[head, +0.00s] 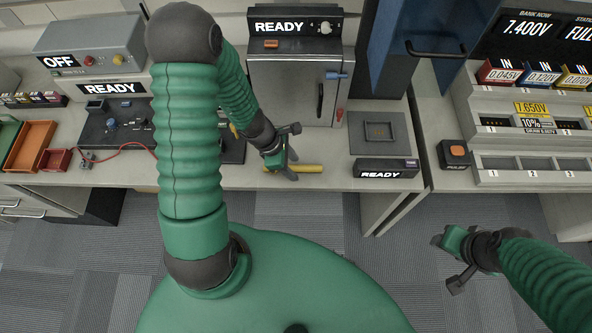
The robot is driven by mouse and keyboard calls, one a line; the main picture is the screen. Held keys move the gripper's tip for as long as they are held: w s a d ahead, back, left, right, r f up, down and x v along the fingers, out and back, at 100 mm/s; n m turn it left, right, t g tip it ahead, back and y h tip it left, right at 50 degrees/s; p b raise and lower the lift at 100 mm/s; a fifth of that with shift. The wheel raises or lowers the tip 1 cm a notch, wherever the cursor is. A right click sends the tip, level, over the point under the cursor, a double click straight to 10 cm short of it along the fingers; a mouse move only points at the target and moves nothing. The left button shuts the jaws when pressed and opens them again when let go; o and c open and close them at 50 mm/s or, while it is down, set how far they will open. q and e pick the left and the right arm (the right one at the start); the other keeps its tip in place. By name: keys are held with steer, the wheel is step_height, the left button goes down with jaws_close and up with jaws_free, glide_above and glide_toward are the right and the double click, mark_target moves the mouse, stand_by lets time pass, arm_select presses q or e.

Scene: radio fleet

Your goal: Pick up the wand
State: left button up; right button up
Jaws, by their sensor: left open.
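A yellow rod (308,168), which looks like the wand, lies near the front edge of the bench, below the grey cabinet. My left gripper (285,168) is open and right at the rod's left part, with its fingers pointing down at it. The fingers hide part of the rod, and I cannot tell whether they touch it. My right gripper (441,239) is out over the floor at the right, away from the bench. Its fingers show nearly edge-on, so their opening is unclear, and I see nothing held.
The grey cabinet (292,95) with a READY display stands behind the rod. A dark square pad (396,146) and a small READY box (386,169) lie to its right. A battery rack (490,90) stands far right. An orange tray (31,146) is far left.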

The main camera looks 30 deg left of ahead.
arm_select(q)
steer(key=shift+w+f, duration=0.15)
steer(key=shift+f, duration=0.5)
steer(key=shift+w+a+f, duration=0.1)
steer(key=shift+a+f, duration=0.05)
steer(key=shift+a, duration=0.65)
steer(key=shift+c, duration=3.4)
steer(key=shift+d, duration=0.35)
jaws_close()
steer(key=shift+d, duration=0.1)
arm_select(e)
steer(key=shift+w+a+f, duration=0.15)
steer(key=shift+a+f, duration=0.05)
steer(key=shift+a, duration=0.35)
steer(key=shift+a, duration=0.15)
